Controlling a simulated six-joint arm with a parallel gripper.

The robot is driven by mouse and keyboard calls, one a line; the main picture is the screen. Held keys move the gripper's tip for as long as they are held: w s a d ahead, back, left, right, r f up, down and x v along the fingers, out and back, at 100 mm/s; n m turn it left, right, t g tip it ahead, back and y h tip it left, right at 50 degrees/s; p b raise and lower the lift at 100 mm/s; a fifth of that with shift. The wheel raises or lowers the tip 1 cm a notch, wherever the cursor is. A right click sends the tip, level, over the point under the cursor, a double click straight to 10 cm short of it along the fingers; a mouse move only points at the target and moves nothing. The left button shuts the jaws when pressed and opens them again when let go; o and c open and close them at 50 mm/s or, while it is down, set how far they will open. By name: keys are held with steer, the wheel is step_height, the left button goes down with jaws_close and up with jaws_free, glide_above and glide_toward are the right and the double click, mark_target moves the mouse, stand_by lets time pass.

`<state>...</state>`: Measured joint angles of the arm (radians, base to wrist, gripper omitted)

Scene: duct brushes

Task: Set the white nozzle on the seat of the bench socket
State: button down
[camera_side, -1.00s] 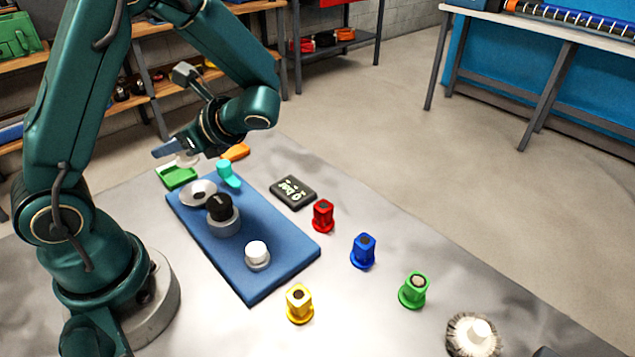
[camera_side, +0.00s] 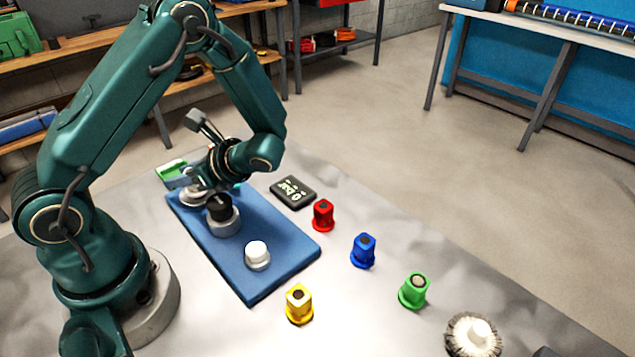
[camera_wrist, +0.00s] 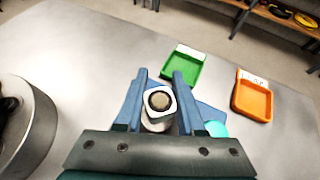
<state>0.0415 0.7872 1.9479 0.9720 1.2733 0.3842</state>
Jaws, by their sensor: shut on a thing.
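The white nozzle (camera_wrist: 148,119), with a dark round opening in its top, sits between the two blue fingers of my gripper (camera_wrist: 158,95) in the wrist view. My gripper is shut on it. In the side view my gripper (camera_side: 186,184) is low over the far left end of the blue mat (camera_side: 275,268).
On the mat, a black knob (camera_side: 219,207) stands close beside my gripper, and a white cap (camera_side: 257,250) farther off. A cyan piece (camera_wrist: 215,129), green tray (camera_wrist: 183,68) and orange tray (camera_wrist: 252,98) are near. Red (camera_side: 323,216), blue (camera_side: 363,251), green and yellow nozzles stand right.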

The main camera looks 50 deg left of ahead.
steer(key=shift+f, duration=0.55)
stand_by(0.4)
steer(key=shift+c, duration=2.2)
jaws_free()
steer(key=shift+v, duration=2.6)
steer(key=r, duration=0.1)
steer(key=r+n, duration=0.1)
steer(key=r+t+h, duration=0.1)
steer(key=shift+w+r+n, duration=0.3)
steer(key=shift+r+n, duration=0.1)
steer(key=s+d+r+n+t+h, duration=0.1)
steer(key=d+r+n+t+h, duration=0.2)
steer(key=d, duration=0.4)
steer(key=s+d+r+n+t+h, duration=0.2)
steer(key=d+r+n+t+h, duration=0.2)
steer(key=d+n+t+h, duration=0.2)
steer(key=n+h, duration=0.1)
steer(key=n, duration=0.1)
steer(key=shift+s+d+n, duration=0.25)
steer(key=shift+d+n, duration=0.05)
steer(key=shift+d, duration=0.1)
